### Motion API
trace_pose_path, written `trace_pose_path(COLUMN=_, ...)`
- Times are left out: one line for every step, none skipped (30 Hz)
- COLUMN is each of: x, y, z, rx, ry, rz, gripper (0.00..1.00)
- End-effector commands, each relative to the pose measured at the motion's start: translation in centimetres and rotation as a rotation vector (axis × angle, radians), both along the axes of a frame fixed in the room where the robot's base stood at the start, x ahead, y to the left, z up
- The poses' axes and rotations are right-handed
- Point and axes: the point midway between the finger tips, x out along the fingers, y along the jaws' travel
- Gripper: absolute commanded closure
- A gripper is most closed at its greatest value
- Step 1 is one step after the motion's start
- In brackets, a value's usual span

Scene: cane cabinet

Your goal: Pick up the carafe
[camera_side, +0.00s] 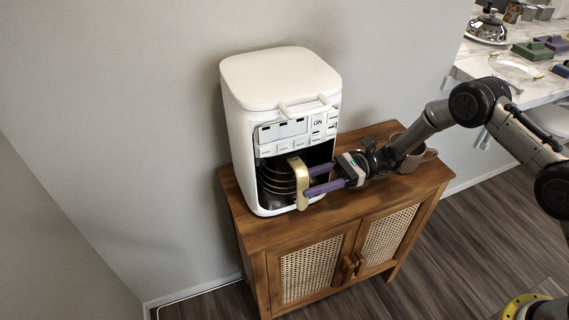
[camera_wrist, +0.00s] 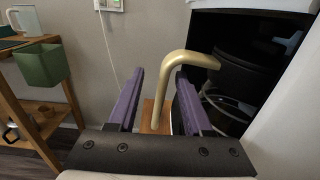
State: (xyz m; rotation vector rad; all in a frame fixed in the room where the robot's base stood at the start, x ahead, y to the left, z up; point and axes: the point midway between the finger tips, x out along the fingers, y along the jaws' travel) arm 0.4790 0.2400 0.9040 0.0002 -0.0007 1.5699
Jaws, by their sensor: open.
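The carafe (camera_side: 277,182) sits inside the open bay of the white coffee maker (camera_side: 281,80), with its gold handle (camera_side: 299,184) sticking out at the front. In the wrist view the dark carafe (camera_wrist: 246,75) is partly in shadow, and its gold handle (camera_wrist: 160,90) rises between my purple fingers. My gripper (camera_side: 314,180) is open at the front of the coffee maker, with one finger on each side of the handle. In the wrist view my gripper (camera_wrist: 158,95) shows a gap on both sides of the handle. I cannot tell whether a finger touches it.
The coffee maker stands on a wooden cabinet (camera_side: 330,222) with cane doors. A cup (camera_side: 413,157) stands on the cabinet top behind my wrist. A marble counter (camera_side: 505,68) with dishes is at the back right. The wrist view shows a wooden shelf with a green bin (camera_wrist: 41,66) at left.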

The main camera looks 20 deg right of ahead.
Motion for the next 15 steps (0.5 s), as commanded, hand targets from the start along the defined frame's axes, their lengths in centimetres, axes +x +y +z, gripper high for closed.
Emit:
trace_pose_path(x=-0.1, y=0.7, z=-0.1, rx=0.0, ry=0.001, rz=0.003, gripper=0.5)
trace_pose_path(x=0.0, y=1.1, z=-0.2, rx=0.0, ry=0.001, rz=0.003, gripper=0.5)
trace_pose_path(x=-0.1, y=1.7, z=-0.3, rx=0.0, ry=0.001, rz=0.004, gripper=0.5)
trace_pose_path(x=0.0, y=2.2, z=-0.4, rx=-0.001, ry=0.001, rz=0.004, gripper=0.5)
trace_pose_path(x=0.0, y=2.6, z=-0.5, rx=-0.001, ry=0.001, rz=0.003, gripper=0.5)
trace_pose_path(x=0.0, y=3.2, z=-0.6, rx=-0.001, ry=0.0, rz=0.004, gripper=0.5)
trace_pose_path(x=0.0, y=3.6, z=-0.5, rx=-0.001, ry=0.0, rz=0.004, gripper=0.5)
trace_pose_path(x=0.0, y=3.9, z=-0.5, rx=0.0, ry=0.0, rz=0.003, gripper=0.5)
trace_pose_path(x=0.0, y=4.2, z=-0.5, rx=0.0, ry=0.0, rz=0.002, gripper=0.5)
trace_pose_path(x=0.0, y=4.5, z=-0.5, rx=0.0, ry=0.0, rz=0.002, gripper=0.5)
trace_pose_path(x=0.0, y=4.6, z=-0.5, rx=0.0, ry=0.0, rz=0.002, gripper=0.5)
trace_pose_path(x=0.0, y=4.8, z=-0.5, rx=-0.001, ry=0.0, rz=0.002, gripper=0.5)
trace_pose_path(x=0.0, y=4.8, z=-0.5, rx=-0.001, ry=0.0, rz=0.002, gripper=0.5)
trace_pose_path(x=0.0, y=4.8, z=-0.5, rx=-0.001, ry=0.0, rz=0.001, gripper=0.5)
trace_pose_path(x=0.1, y=4.8, z=-0.5, rx=-0.001, ry=0.0, rz=0.001, gripper=0.5)
